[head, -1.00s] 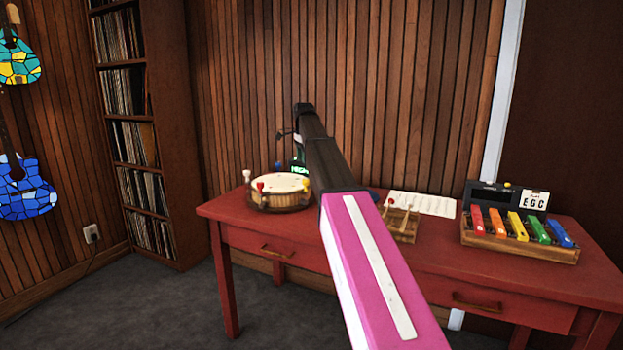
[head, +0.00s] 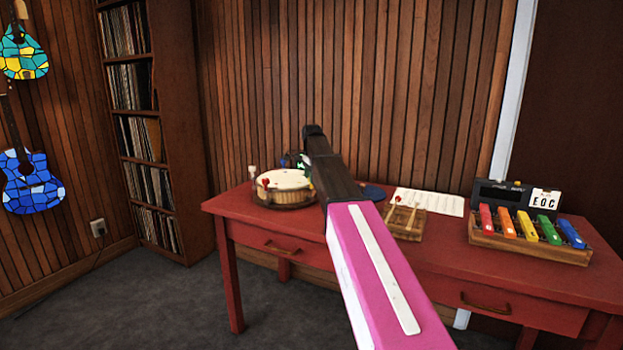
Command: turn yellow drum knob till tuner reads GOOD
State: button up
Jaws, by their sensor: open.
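The drum (head: 285,196), round with a pale top and wooden side, stands on the left part of the red table. A white knob (head: 252,171) and a red knob (head: 265,183) show on its near left. The yellow knob is not visible; my arm covers the drum's right edge. A tuner (head: 303,164) with a bit of green shows behind the drum, mostly covered, its reading not legible. My gripper (head: 291,160) is mostly hidden behind my dark forearm; a small dark part shows above the drum's far side. It is open, and I cannot see it touching anything.
The red table (head: 400,262) holds a wooden stand with small mallets (head: 403,220), a white sheet (head: 428,202) and a coloured xylophone (head: 530,235) with a sign box. A dark blue disc (head: 373,192) lies beside my arm. A record shelf (head: 155,130) stands left.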

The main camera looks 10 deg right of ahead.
jog(key=shift+f, duration=0.1)
jog(key=c, duration=0.9)
jog(key=shift+n, duration=0.3)
jog(key=shift+n, duration=2.6)
jog(key=o, duration=0.9)
